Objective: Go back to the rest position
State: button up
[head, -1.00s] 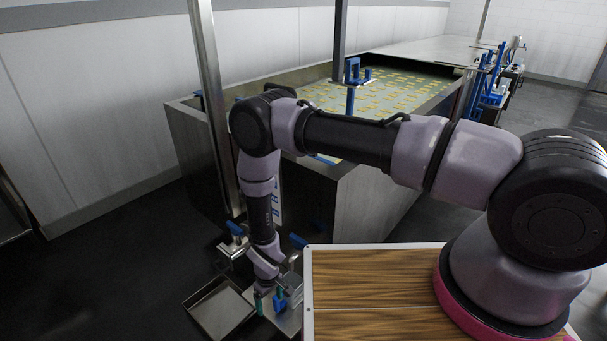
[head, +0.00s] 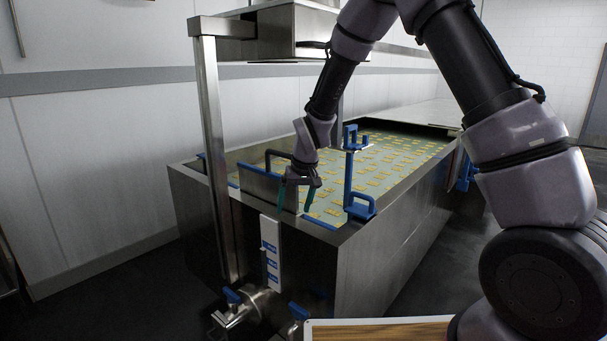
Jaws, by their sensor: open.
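My gripper (head: 294,196) is in the middle of the head view, pointing down with its teal fingertips spread apart. It is open, and I see nothing between the fingers. It hangs in front of the near end of the steel vat (head: 390,240), close to the vat's near rim. My arm reaches up and across from the lower right. Whether the fingertips touch the vat cannot be told from this view.
A blue-handled tool (head: 349,170) stands at the vat's right rim. A dark-handled plate (head: 262,185) stands just left of my gripper. A steel post (head: 211,150) rises at the left, a valve (head: 238,308) sits below. The floor at left is clear.

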jog(key=s+d+r+m+t, duration=0.1)
jog(key=s+d+r+m, duration=0.1)
jog(key=d+r, duration=0.65)
jog(key=s+d+r+m+t, duration=0.1)
jog(key=s+d+r, duration=0.35)
jog(key=r, duration=0.75)
jog(key=s+d+r+m+t, duration=0.1)
jog(key=s+d+r+m, duration=0.1)
jog(key=s+d+r, duration=0.3)
jog(key=s+d+r+m+t, duration=0.2)
jog(key=s+d+r, duration=0.2)
jog(key=s+d, duration=0.5)
jog(key=s, duration=0.2)
jog(key=shift+s+d+r+m, duration=0.2)
jog(key=shift+s+r+m, duration=0.1)
jog(key=shift+s+r, duration=0.05)
